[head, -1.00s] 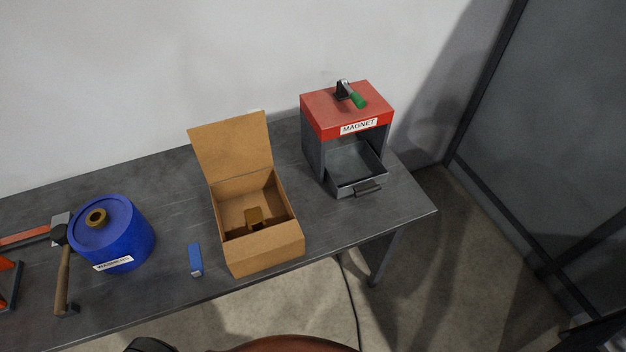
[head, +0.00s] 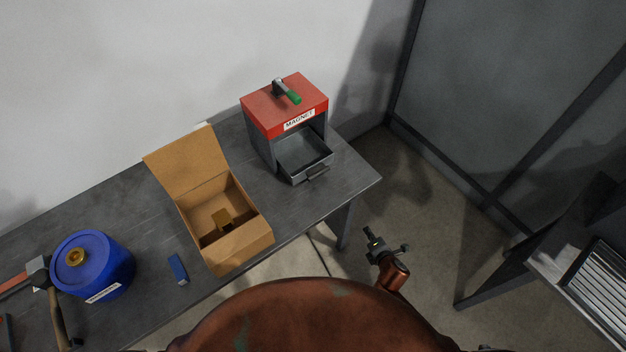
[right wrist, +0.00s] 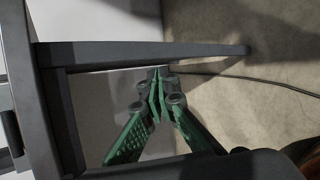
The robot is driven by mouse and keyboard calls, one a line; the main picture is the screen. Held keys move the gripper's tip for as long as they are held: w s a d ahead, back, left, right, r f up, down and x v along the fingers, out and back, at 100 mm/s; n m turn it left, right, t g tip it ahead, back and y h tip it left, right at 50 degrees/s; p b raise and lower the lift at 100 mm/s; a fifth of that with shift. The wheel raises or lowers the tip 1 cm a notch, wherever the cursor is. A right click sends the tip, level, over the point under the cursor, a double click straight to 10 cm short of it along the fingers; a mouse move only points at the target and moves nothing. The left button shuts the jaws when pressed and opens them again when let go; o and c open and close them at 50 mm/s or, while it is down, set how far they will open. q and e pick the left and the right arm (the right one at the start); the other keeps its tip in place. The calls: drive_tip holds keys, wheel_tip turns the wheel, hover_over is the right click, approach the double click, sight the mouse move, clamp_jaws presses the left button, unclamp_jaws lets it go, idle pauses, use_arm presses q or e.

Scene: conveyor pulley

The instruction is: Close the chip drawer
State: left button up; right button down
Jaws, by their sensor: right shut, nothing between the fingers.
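The chip drawer (head: 304,161) is a grey open-topped tray with a dark handle (head: 317,172) on its front. It is pulled out of the red-topped magnet box (head: 284,105) at the right end of the bench. A green-handled lever stands on top of the box. My right gripper (head: 368,232) is below and right of the drawer, past the bench edge and apart from it. In the right wrist view its green fingers (right wrist: 160,78) are together and empty. The drawer cannot be made out in that view. My left gripper is not in view.
An open cardboard box (head: 244,255) stands left of the magnet box. A blue canister (head: 107,271), a small blue object (head: 178,269) and a hammer (head: 55,315) are further left. Dark frame bars (right wrist: 150,54) cross the right wrist view. Floor shows right of the bench.

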drive_tip(key=a+r+n+t+y+p, duration=0.1)
drive_tip(key=a+r+n, duration=0.3)
drive_tip(key=r, duration=0.3)
drive_tip(key=w+a+r+n+t+y+p, duration=0.1)
drive_tip(key=a+r+n+y, duration=0.2)
drive_tip(key=r, duration=0.4)
drive_tip(key=a+r+n+p, duration=0.1)
drive_tip(key=a+r+n, duration=0.3)
drive_tip(key=r, duration=0.4)
drive_tip(key=n+y, duration=0.3)
drive_tip(key=n, duration=0.4)
approach(299, 179)
drive_tip(key=shift+g, duration=0.3)
drive_tip(key=x, duration=0.5)
drive_tip(key=shift+w+a+r+b, duration=0.1)
drive_tip(key=shift+w+a+b, duration=0.15)
drive_tip(key=shift+b, duration=0.15)
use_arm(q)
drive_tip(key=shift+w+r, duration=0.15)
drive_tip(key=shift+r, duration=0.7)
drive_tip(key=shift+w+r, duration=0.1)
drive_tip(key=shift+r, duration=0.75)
use_arm(e)
drive_tip(key=shift+w+a, duration=0.2)
drive_tip(key=shift+w, duration=0.2)
